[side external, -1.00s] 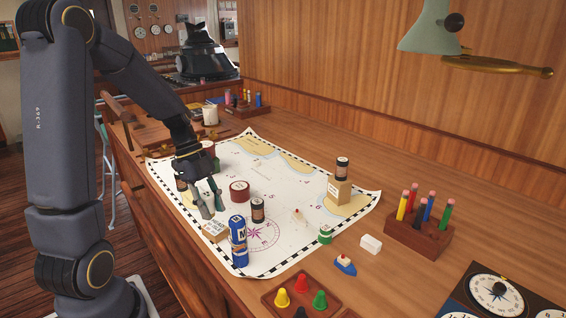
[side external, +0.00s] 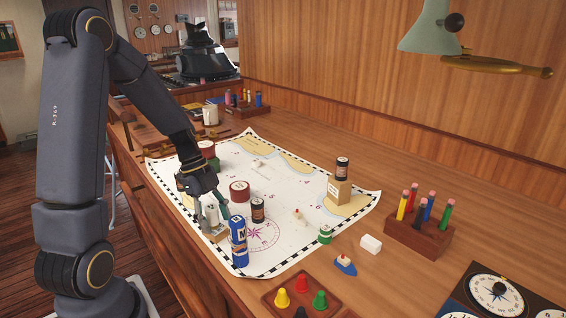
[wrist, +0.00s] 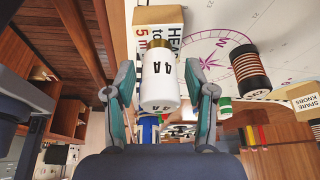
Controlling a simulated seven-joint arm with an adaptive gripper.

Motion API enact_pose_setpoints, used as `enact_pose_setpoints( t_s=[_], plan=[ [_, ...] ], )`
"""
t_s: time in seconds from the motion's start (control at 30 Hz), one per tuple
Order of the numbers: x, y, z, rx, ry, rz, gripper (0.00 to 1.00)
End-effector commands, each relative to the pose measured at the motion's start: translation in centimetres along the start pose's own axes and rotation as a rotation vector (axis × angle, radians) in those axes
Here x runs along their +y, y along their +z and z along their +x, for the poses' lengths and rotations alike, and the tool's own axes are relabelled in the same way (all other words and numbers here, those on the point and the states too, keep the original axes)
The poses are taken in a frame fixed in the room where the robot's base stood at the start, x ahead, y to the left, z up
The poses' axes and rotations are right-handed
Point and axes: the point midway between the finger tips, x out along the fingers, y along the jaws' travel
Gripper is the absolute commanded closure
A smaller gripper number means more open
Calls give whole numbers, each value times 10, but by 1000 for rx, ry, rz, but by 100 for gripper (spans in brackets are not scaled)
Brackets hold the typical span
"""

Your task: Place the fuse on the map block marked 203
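A white fuse (wrist: 160,80) marked 4A lies between the two fingers of my gripper (wrist: 160,92) in the wrist view, with a visible gap on each side. In the side view this fuse (side external: 212,214) is upright over a small tan block (side external: 216,235) on the chart's near edge. In the wrist view the block (wrist: 158,15) has a white label showing "HEA", "to" and "5 mi"; the fuse hides the rest, so I cannot read 203. Whether the fuse touches the block is unclear. My gripper (side external: 212,206) is open around the fuse.
A blue can (side external: 238,243) stands close in front of the block. A dark banded cylinder (side external: 257,211) and a dark red round tin (side external: 240,191) stand to the right. A box (side external: 339,191) marked SPARE KNOBS carries another dark cylinder.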

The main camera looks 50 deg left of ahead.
Motion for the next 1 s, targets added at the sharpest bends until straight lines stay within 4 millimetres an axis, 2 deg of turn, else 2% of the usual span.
enact_pose_setpoints(
  t_s=[0.27, 0.37, 0.8, 1.0],
  plan=[
    [0, 0, -1, -1, -1, 1, 44],
    [-1, -1, -9, -2, -3, 1, 44],
    [-1, -1, -100, -3, -4, 0, 44],
    [0, -3, -121, -5, -1, -6, 44]
  ],
)
